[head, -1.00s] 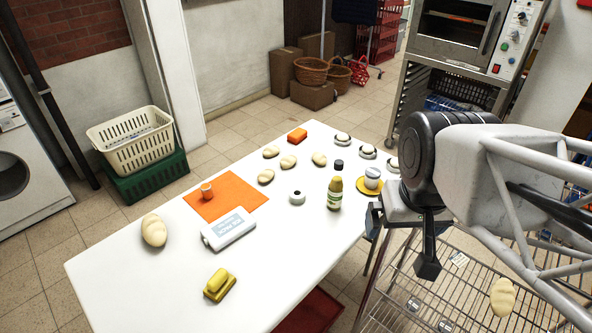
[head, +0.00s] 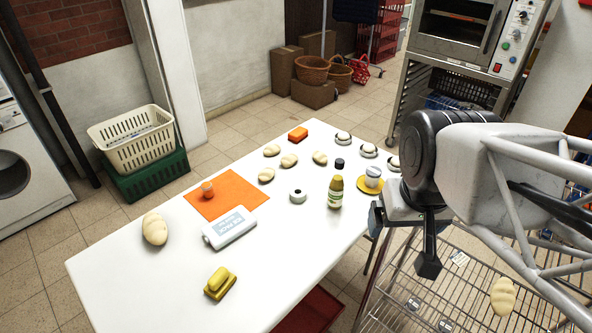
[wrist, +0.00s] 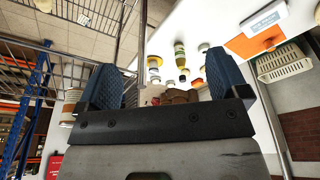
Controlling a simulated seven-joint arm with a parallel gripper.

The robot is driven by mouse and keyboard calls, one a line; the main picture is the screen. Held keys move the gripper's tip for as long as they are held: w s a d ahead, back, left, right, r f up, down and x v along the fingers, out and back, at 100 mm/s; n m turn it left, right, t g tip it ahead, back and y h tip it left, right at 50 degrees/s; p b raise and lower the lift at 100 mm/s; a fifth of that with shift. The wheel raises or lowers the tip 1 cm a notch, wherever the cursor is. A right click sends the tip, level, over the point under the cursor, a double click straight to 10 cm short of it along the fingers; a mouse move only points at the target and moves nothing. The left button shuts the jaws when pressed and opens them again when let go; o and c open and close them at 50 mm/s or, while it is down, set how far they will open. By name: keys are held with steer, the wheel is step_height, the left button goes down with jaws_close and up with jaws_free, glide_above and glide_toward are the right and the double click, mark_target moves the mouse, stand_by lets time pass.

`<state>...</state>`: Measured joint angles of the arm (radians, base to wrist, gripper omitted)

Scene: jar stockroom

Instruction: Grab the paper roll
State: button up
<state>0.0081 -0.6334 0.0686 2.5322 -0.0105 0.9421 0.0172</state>
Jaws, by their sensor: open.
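The paper roll (head: 298,196), a short white roll with a dark centre, stands on the white table in the head view.
The white table (head: 130,275) also bears an orange mat (head: 243,192), a yellow sponge-like block (head: 218,282), bread-like lumps (head: 155,229) and a cup on a yellow saucer (head: 369,186). A wire cart (head: 400,300) stands at the right. The table's front middle is largely clear.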

steer(key=n+g, duration=0.3)
steer(key=n, duration=0.5)
glide_above(298, 191)
step_height(298, 191, down, 29)
steer(key=shift+r, duration=0.2)
steer(key=shift+w+a+f, duration=0.1)
steer(key=shift+w+f, duration=0.05)
steer(key=shift+f, duration=0.2)
steer(key=shift+f, duration=1.3)
